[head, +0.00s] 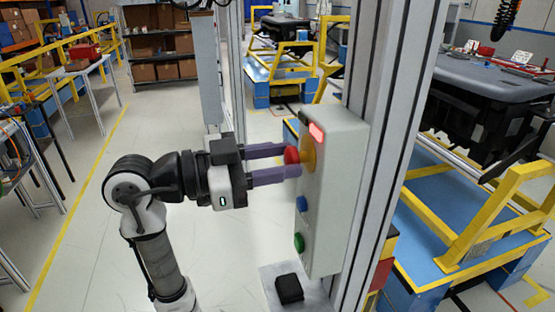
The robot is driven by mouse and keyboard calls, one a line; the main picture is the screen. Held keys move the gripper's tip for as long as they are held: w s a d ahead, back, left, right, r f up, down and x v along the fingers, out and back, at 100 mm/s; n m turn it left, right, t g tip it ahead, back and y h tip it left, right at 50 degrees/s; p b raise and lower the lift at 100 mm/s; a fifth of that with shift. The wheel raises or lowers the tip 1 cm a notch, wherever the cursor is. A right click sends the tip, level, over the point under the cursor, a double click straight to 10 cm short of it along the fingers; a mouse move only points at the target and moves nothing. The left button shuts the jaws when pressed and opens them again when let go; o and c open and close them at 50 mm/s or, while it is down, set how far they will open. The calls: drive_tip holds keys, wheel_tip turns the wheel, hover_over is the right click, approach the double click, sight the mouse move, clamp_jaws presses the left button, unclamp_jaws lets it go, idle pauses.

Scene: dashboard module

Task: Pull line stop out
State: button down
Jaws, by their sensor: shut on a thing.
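The line stop (292,155) is a red mushroom button on a yellow base (308,155), high on the face of a light grey control box (333,205). My gripper (288,162) reaches it from the left, with one purple finger behind and one in front. The fingers are shut on the red button, and its sides are partly hidden by them. Whether the button is pressed in or out cannot be told.
Below the line stop are a blue button (301,203) and a green button (299,242). A red lamp (316,132) glows at the box's top. A metal post (375,130) stands behind it. A small black object (289,289) lies on a plate below. Floor at left is clear.

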drive_tip(key=shift+s+a+f+b, duration=0.1)
drive_tip(key=shift+a+f+b, duration=0.1)
drive_tip(key=shift+a+b, duration=0.35)
drive_tip(key=shift+d+r, duration=0.1)
drive_tip(key=shift+r, duration=0.05)
drive_tip(key=c, duration=1.3)
unclamp_jaws()
drive_tip(key=o, duration=0.4)
drive_tip(key=shift+s+a, duration=0.1)
drive_tip(key=shift+a, duration=0.1)
drive_tip(key=shift+c, duration=0.2)
drive_tip(key=shift+d, duration=0.15)
